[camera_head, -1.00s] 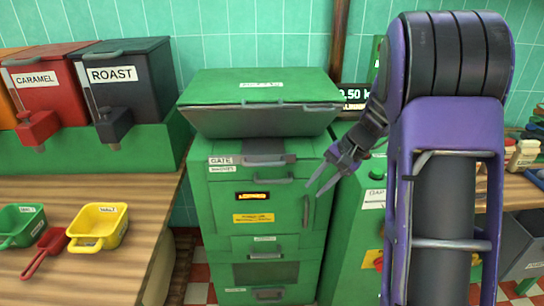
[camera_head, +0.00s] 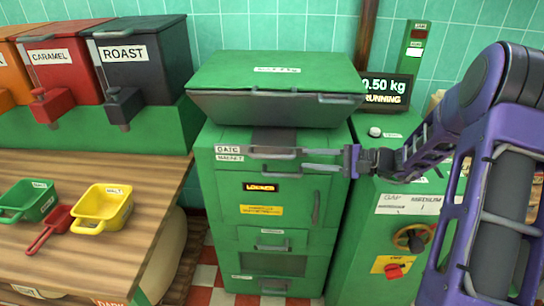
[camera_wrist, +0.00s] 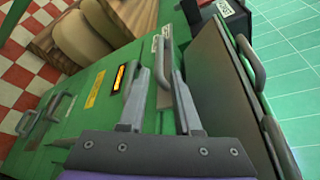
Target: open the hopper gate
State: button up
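The hopper (camera_head: 275,105) is a green-lidded grey bin on top of the green cabinet. Below it is the grey gate slide with a horizontal bar handle (camera_head: 272,153), beside a label that reads as GATE. My gripper (camera_head: 305,159) comes in from the right with its two fingers apart, its tips close to the right end of this handle. In the wrist view my open gripper (camera_wrist: 158,75) points at the grey gate handle (camera_wrist: 161,62), which shows between the fingertips. I cannot tell whether the fingers touch it. The gate looks shut.
The cabinet front (camera_head: 225,195) has other handles and a lit sign below the gate. A green machine (camera_head: 400,250) with a dial and display reading 0.50 kg, RUNNING stands right. A wooden counter (camera_head: 100,260) with scoops is left.

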aim_at(278, 157)
jog(key=x, duration=1.2)
jog(key=shift+f, duration=0.1)
jog(key=shift+c, duration=0.2)
grip_shut()
dwell(0.8)
